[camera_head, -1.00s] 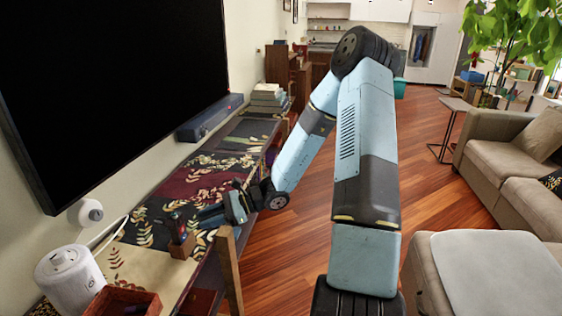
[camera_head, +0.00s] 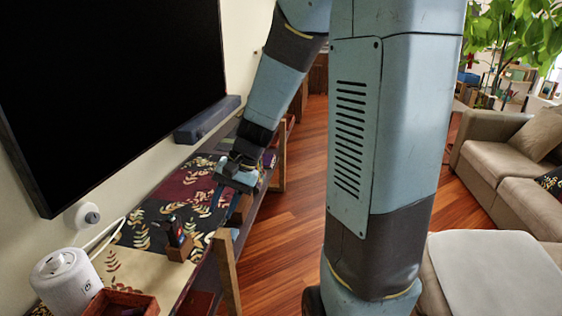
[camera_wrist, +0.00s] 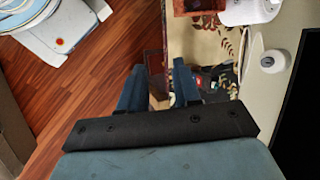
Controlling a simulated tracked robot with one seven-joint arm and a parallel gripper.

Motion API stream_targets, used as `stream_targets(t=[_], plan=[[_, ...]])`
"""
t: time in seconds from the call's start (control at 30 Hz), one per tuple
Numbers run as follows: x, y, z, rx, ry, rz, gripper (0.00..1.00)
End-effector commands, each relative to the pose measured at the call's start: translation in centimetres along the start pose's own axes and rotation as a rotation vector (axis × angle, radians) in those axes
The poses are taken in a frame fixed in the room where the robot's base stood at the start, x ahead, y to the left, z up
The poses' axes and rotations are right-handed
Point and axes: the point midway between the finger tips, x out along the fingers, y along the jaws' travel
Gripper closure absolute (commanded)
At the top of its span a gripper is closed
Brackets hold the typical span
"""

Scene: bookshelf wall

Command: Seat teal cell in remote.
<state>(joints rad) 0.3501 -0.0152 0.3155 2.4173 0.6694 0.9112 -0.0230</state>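A dark upright object with a red mark, probably the remote (camera_head: 174,230), stands in a small wooden holder (camera_head: 180,248) near the front edge of the long shelf. In the wrist view, dark and red shapes lie just right of the fingers, partly hidden. My gripper (camera_head: 236,180) is over the shelf's front edge, beyond the holder and apart from it. In the wrist view my gripper (camera_wrist: 157,78) has its two blue fingers spread. A small tan block (camera_wrist: 158,101) shows between them, at unclear depth. I cannot make out the teal cell for certain.
The shelf bears a patterned cloth (camera_head: 190,185), a white round device (camera_head: 66,278) and a brown tray (camera_head: 122,303). A large black screen (camera_head: 110,90) stands behind. A wooden post (camera_head: 227,272) rises at the shelf's front. Wooden floor (camera_head: 285,245) lies open to the right.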

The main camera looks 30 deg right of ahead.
Motion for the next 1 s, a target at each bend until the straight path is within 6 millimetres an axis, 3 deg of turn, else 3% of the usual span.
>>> stream_targets(t=[0.7,1.0], plan=[[-13.4,3.9,9.2,-0.473,0.474,0.308,0.68],[-17.1,6.1,11.5,-0.571,0.608,0.363,0.68]])
